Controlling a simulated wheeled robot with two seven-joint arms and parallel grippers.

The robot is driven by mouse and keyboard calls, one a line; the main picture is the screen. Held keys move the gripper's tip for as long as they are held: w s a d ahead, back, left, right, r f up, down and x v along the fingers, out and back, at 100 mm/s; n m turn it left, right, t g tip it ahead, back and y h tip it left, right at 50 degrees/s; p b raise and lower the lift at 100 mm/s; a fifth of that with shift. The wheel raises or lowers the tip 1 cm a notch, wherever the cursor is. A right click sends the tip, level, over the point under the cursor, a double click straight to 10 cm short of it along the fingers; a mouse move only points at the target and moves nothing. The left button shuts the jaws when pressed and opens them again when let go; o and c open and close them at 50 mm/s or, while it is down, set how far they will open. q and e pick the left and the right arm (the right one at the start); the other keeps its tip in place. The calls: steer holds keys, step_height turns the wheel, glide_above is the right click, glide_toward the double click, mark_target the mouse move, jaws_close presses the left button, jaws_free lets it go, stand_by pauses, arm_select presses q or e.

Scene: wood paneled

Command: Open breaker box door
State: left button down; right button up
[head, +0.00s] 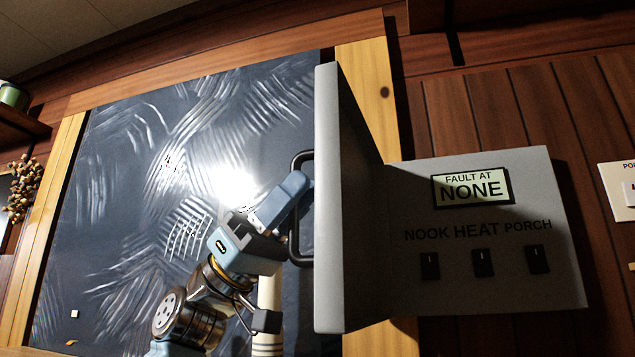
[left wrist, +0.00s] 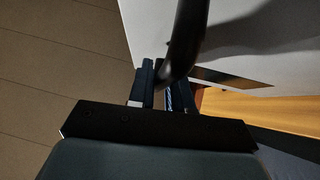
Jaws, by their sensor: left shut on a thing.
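The breaker box (head: 480,290) is a grey panel on the wood wall at the right of the head view. It has a "FAULT AT NONE" display (head: 473,188) and switches labelled NOOK, HEAT and PORCH. Its grey door (head: 345,230) stands swung open at the left side, jutting out toward me. A black bar handle (head: 294,252) is on the door's outer face. My left gripper (head: 297,190) is shut on this handle from the left. In the left wrist view the handle (left wrist: 183,45) passes between the fingers (left wrist: 165,88). My right gripper is not in view.
A dark chalkboard (head: 120,200) in a light wood frame fills the wall at left, behind my left arm. A shelf (head: 20,125) with a green container is at far left. A white switch plate (head: 618,190) is at the right edge.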

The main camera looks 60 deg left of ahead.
arm_select(q)
steer(key=shift+s+a, duration=0.1)
steer(key=shift+a, duration=0.1)
steer(key=shift+r, duration=0.1)
steer(key=c, duration=1.2)
jaws_free()
steer(key=shift+o, duration=0.2)
steer(key=b+v, duration=0.2)
steer(key=v, duration=1.1)
steer(key=shift+a+f, duration=0.2)
steer(key=shift+f, duration=0.15)
steer(key=shift+s, duration=0.15)
